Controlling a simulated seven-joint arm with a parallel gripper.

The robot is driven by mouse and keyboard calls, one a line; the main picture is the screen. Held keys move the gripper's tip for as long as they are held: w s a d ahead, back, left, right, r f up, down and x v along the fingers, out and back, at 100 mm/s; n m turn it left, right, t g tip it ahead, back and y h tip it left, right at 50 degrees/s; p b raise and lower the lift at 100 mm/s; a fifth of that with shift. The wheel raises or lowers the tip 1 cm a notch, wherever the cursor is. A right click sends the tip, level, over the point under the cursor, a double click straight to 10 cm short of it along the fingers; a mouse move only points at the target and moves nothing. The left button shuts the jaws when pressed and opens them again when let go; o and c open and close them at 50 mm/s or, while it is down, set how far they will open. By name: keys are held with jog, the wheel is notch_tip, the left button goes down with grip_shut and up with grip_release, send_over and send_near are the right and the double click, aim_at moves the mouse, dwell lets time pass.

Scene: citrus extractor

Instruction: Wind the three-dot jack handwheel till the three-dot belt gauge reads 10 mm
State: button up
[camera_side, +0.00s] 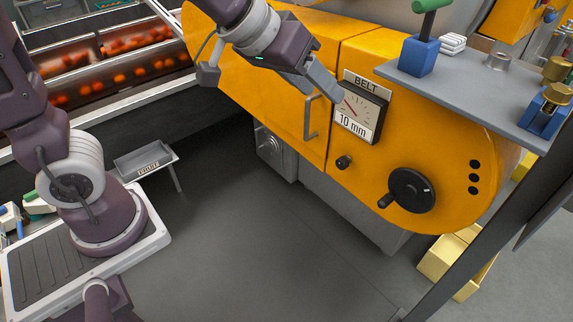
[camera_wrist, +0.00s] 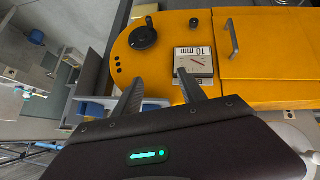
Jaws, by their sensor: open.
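The black jack handwheel (camera_side: 411,188), with a crank knob at its rim, is on the yellow housing beside three black dots (camera_side: 474,177). It also shows in the wrist view (camera_wrist: 144,38). The belt gauge (camera_side: 360,110) is up and left of it, under a BELT label. Its white face carries a red needle slanting to the upper left and "10 mm" in print; the scale is too small to read. My gripper (camera_side: 320,88) is open and empty near the gauge's upper left, apart from the handwheel. In the wrist view its fingers (camera_wrist: 160,76) stand apart below the gauge.
A bar handle (camera_side: 311,118) sticks out left of the gauge, and a small black knob (camera_side: 344,162) sits below it. A grey shelf (camera_side: 480,95) with a green-handled blue tool (camera_side: 420,50) juts out above. The floor before the housing is clear.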

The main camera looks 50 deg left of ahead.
jog(key=s+a+g+y, duration=0.1)
jog(key=s+a, duration=0.2)
jog(key=s, duration=0.7)
jog(key=s+a+m+g+y, duration=0.1)
jog(key=s+a, duration=0.3)
jog(key=s, duration=0.6)
jog(key=shift+s+f+g, duration=0.2)
jog(key=shift+f+g, duration=0.1)
